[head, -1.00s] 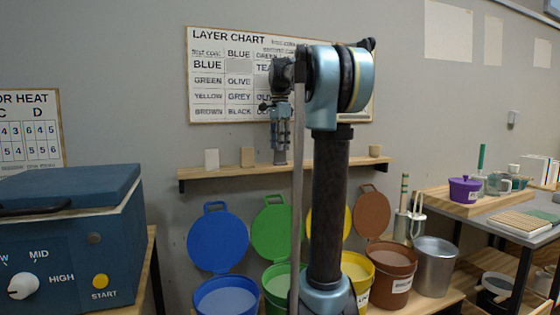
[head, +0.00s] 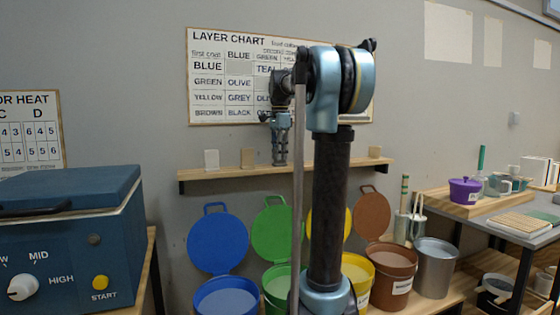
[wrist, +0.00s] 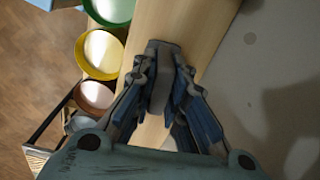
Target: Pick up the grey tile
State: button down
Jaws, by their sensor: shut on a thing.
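The grey tile (wrist: 161,88) is between my fingertips in the wrist view, its upper part showing dark grey against the pale wood. My gripper (wrist: 167,80) is shut on it. In the head view my gripper (head: 280,158) points down at the wall shelf, with its fingertips at shelf height. The tile is largely hidden by the fingers there. I see no clear gap between the tile and the shelf.
The wooden shelf (head: 330,167) also bears a white tile (head: 211,160), a tan tile (head: 248,158) and a small tan block (head: 375,152). Below stand blue (head: 226,300), green, yellow and brown (head: 391,268) buckets with raised lids. A blue kiln (head: 70,225) is at left.

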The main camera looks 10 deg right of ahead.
jog(key=shift+s+r, duration=0.25)
jog(key=shift+r, duration=0.25)
notch_tip(320, 180, up, 6)
jog(key=shift+r, duration=0.2)
jog(key=s+d, duration=0.2)
jog(key=s, duration=0.7)
jog(key=s+d, duration=0.1)
jog(key=s, duration=0.9)
jog(key=shift+d+f, duration=0.2)
jog(key=shift+d, duration=0.2)
jog(key=shift+s, duration=0.1)
